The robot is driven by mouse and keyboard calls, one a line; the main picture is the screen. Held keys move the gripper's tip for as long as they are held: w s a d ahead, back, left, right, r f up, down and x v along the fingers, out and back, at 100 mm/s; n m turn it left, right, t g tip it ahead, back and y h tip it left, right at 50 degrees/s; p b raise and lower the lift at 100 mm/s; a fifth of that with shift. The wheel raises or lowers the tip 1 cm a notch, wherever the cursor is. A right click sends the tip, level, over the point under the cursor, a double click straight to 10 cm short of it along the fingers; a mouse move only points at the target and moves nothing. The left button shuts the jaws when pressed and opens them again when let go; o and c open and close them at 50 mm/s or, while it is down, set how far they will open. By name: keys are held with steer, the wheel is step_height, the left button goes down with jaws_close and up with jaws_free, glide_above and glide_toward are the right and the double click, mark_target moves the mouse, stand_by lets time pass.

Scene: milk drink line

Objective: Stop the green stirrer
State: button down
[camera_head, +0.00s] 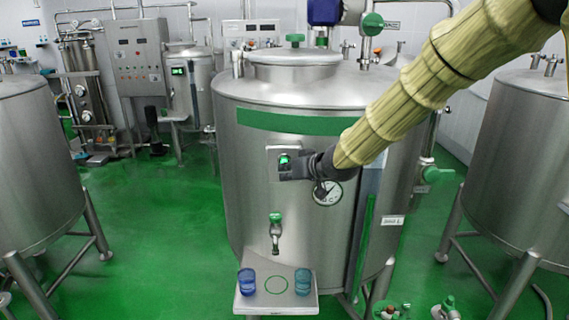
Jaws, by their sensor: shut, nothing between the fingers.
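The green stirrer's tank (255,180) is a large steel vessel with a green band (290,121), standing in the middle of the head view. A small switch box (272,152) with a green lit part (284,159) is on its front. My gripper (284,172) is shut and empty, right at the lower part of this box, and hides some of it. I cannot tell whether the fingers touch it. A blue motor (323,12) sits above the tank; whether the stirrer turns inside cannot be seen.
A round gauge (328,193) is just below my wrist. A green-handled tap (275,228) is lower down, above a shelf (276,306) with a dark blue cup (247,281) and a teal cup (303,281). Other tanks stand left and right. Green floor is open at left.

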steer(key=shift+w, duration=0.1)
stand_by(0.6)
steer(key=shift+w+p, duration=0.3)
steer(key=shift+w, duration=0.05)
steer(key=shift+w+p, duration=0.35)
steer(key=shift+w, duration=0.1)
stand_by(0.8)
steer(key=shift+s, duration=0.15)
steer(key=shift+s+b, duration=0.3)
steer(key=shift+s, duration=0.5)
steer(key=shift+s+b, duration=0.9)
steer(key=shift+s, duration=2.1)
